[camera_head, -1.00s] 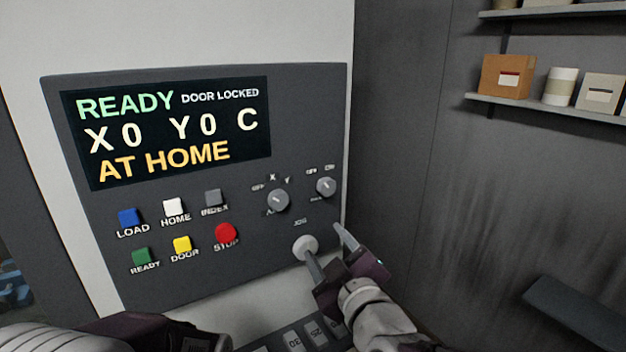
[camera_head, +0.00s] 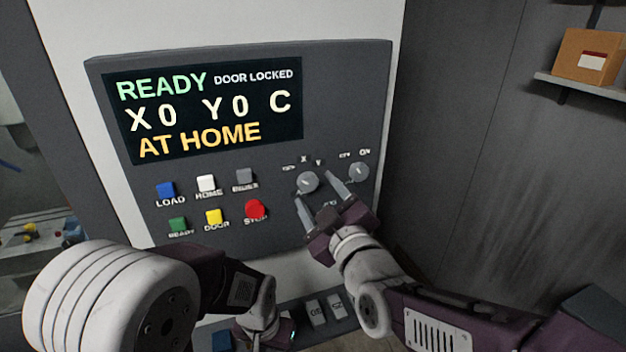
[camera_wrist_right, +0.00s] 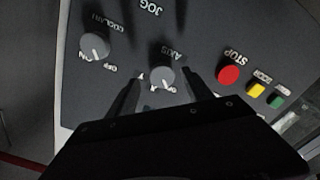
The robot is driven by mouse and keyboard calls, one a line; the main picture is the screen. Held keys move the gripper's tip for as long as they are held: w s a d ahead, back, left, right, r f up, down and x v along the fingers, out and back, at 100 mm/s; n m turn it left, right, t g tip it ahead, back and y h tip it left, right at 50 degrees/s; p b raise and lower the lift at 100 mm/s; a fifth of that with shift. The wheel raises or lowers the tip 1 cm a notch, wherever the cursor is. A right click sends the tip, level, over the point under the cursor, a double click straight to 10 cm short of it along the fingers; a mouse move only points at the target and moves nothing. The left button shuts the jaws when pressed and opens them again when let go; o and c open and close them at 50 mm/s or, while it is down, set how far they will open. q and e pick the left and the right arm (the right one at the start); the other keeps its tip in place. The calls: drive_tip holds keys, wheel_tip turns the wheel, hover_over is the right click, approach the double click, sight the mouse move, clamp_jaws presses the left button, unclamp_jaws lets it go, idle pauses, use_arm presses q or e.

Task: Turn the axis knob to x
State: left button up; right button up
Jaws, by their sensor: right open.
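The axis knob (camera_head: 307,182) is a round grey dial on the dark control panel (camera_head: 345,75), with small OFF, X and Y labels around it. In the right wrist view the knob (camera_wrist_right: 162,77) appears upside down, its white mark towards the OFF label. My right gripper (camera_head: 315,187) is open, its fingertips on either side of the knob; in the wrist view a gap shows beside each finger (camera_wrist_right: 162,88). My left gripper (camera_head: 262,332) is low at the bottom of the head view, and its fingers cannot be made out.
The coolant knob (camera_head: 358,171) is close to the right of the axis knob. The red stop button (camera_head: 255,209) and several coloured buttons are to its left. The display (camera_head: 215,110) reads READY, DOOR LOCKED, AT HOME. A shelf with a box (camera_head: 588,55) is far right.

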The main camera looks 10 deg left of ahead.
sight(310, 183)
drive_tip(key=x, duration=0.1)
drive_tip(key=p+x, duration=0.1)
drive_tip(key=x, duration=0.1)
drive_tip(key=shift+a, duration=0.45)
drive_tip(key=shift+d, duration=0.25)
drive_tip(key=shift+a, duration=0.1)
clamp_jaws()
drive_tip(key=shift+f+m+b, duration=0.1)
drive_tip(key=shift+m+b, duration=0.5)
drive_tip(key=shift+b, duration=0.35)
drive_tip(key=m+b, duration=0.5)
drive_tip(key=m, duration=0.1)
drive_tip(key=shift+b, duration=0.4)
drive_tip(key=shift+m+b, duration=0.55)
drive_tip(key=shift+m, duration=0.55)
drive_tip(key=shift+r+m, duration=0.3)
